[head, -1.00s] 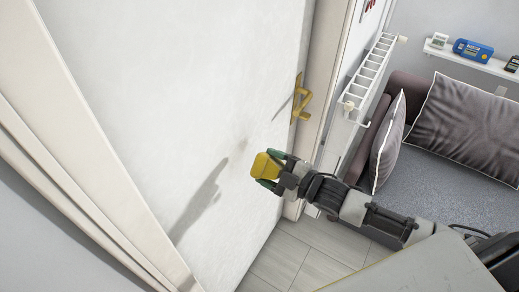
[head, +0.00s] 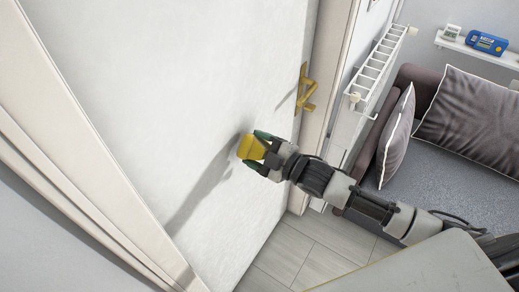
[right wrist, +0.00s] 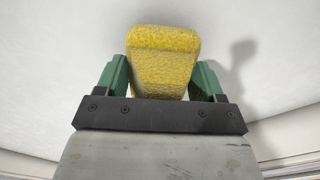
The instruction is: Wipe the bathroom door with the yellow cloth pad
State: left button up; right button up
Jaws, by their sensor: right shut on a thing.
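The bathroom door (head: 165,85) is a white, lightly textured panel with a brass handle (head: 305,90) near its right edge. My right gripper (head: 257,148) is shut on the yellow cloth pad (head: 248,149), left of and below the handle in the head view. The right wrist view shows the pad (right wrist: 163,62) between the green fingers, facing the white surface. The pad is at or very near the door; I cannot tell whether it touches. The arm's shadow falls on the door. My left gripper is not in view.
A white radiator (head: 376,62) is right of the door frame (head: 333,75). A grey sofa (head: 450,140) with cushions stands at the right, below a shelf (head: 470,46) with small items. Tiled floor (head: 305,255) shows below.

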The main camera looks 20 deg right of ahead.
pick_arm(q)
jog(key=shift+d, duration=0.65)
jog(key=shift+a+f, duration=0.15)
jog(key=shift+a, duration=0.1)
pick_arm(e)
jog(key=shift+w+a, duration=0.35)
jog(key=shift+w, duration=0.05)
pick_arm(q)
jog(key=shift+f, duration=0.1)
pick_arm(e)
jog(key=shift+w+a, duration=0.35)
jog(key=shift+w, duration=0.1)
pick_arm(q)
jog(key=shift+b, duration=0.3)
pick_arm(e)
jog(key=shift+d, duration=0.1)
